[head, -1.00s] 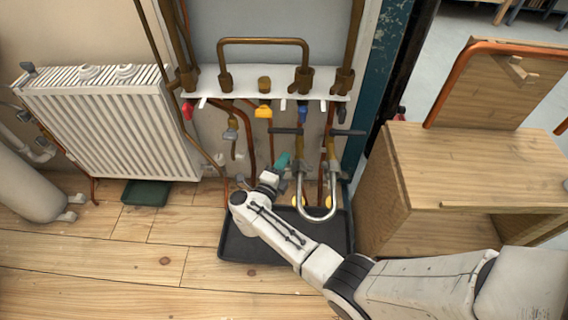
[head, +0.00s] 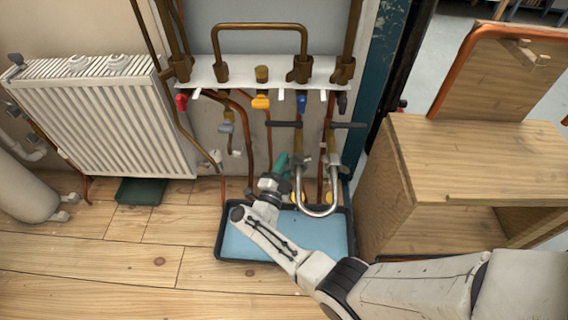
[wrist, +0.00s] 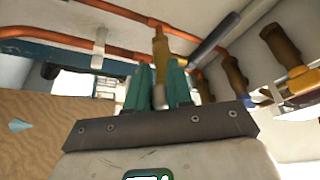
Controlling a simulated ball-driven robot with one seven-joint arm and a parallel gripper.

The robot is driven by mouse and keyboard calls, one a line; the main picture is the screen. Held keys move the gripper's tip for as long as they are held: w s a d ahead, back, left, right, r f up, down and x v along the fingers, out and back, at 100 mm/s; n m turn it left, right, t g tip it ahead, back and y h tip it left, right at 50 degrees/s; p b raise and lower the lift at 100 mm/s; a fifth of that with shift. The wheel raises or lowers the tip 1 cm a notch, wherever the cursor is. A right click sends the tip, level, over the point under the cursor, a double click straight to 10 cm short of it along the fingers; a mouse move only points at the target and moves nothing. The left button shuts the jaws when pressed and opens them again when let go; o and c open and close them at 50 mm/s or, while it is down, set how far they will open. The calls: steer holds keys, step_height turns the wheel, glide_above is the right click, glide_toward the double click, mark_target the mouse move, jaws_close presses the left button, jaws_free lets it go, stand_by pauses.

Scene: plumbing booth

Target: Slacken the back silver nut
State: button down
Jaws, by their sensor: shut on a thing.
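My gripper (head: 284,162) has teal fingers, set low at the left leg of the silver U-shaped hose (head: 318,213). In the wrist view, my gripper (wrist: 161,82) is shut around a silver nut (wrist: 160,96) below a brass fitting (wrist: 160,52). The fingers hide most of the nut, and I cannot tell its turn. A dark lever handle (wrist: 214,38) sticks out to the right of the fitting. In the head view the held nut is too small and covered to make out.
A black tray (head: 219,240) with a light-blue, water-like surface lies under the hose and my arm. A wooden cabinet (head: 385,205) stands close on the right. A white radiator (head: 105,120) is at the left. Yellow (head: 261,102), red and blue valve handles hang above.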

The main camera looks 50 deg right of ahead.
stand_by(0.4)
steer(key=c, duration=1.1)
jaws_free()
steer(key=p+v, duration=0.1)
steer(key=v, duration=0.9)
steer(key=shift+a, duration=0.35)
steer(key=shift+s+f, duration=0.15)
